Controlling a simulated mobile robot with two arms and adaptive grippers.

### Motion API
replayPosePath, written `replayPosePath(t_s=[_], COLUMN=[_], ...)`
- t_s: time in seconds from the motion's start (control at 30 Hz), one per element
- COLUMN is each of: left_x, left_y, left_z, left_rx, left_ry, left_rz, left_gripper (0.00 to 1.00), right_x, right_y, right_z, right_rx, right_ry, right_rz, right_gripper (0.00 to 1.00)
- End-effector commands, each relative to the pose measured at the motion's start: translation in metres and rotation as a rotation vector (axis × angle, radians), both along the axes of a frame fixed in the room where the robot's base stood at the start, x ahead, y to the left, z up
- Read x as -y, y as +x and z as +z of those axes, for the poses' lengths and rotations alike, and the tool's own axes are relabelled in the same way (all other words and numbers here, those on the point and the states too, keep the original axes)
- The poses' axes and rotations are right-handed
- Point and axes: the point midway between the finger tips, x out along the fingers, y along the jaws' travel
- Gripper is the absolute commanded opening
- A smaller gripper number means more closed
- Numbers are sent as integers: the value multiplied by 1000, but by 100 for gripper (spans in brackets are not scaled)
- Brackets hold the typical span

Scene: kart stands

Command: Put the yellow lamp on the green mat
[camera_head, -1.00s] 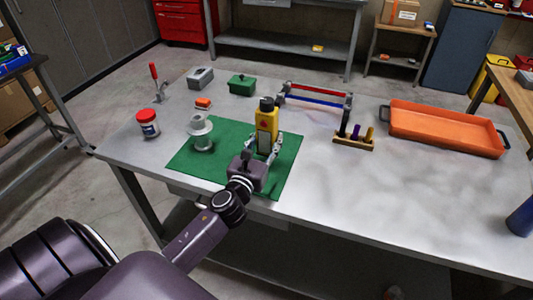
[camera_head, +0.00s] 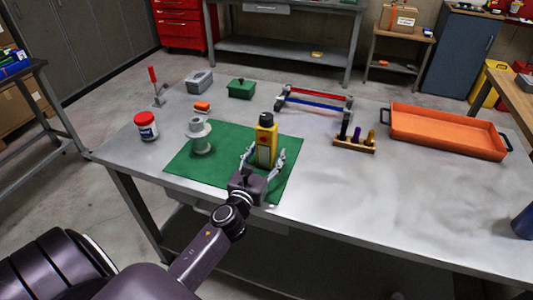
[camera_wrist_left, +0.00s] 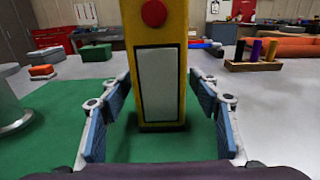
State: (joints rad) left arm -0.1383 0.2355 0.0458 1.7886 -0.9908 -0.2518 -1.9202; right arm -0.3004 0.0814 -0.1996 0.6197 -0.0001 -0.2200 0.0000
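The yellow lamp (camera_head: 265,142) stands upright on the green mat (camera_head: 210,170), near the mat's right part. It has a black top, and its pale panel faces me in the left wrist view (camera_wrist_left: 157,80). My left gripper (camera_head: 264,160) is open, its fingers spread in front of and to either side of the lamp. In the left wrist view the finger pads (camera_wrist_left: 152,112) stand apart from the lamp, with gaps on both sides. My right gripper is not in view.
A grey flanged part (camera_head: 200,138) stands on the mat's left side. A wooden holder with pegs (camera_head: 354,145) and an orange tray (camera_head: 446,132) are to the right.

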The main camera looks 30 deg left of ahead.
Motion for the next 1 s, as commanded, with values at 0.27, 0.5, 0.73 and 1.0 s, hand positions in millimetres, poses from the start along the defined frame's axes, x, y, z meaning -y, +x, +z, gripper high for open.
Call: replayPosePath(t_s=[0.27,0.5,0.73,1.0], left_x=[0,6,15,25], left_y=[0,-24,-67,-105], left_z=[2,1,0,1], left_rx=[0,-2,-3,-1], left_ry=[0,1,-1,0], left_rz=[0,-1,1,0], left_gripper=[57,57,57,57], right_x=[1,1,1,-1], right_y=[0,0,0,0], right_z=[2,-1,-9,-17], right_rx=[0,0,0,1], right_ry=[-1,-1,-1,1], right_rz=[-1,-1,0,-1], right_gripper=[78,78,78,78])
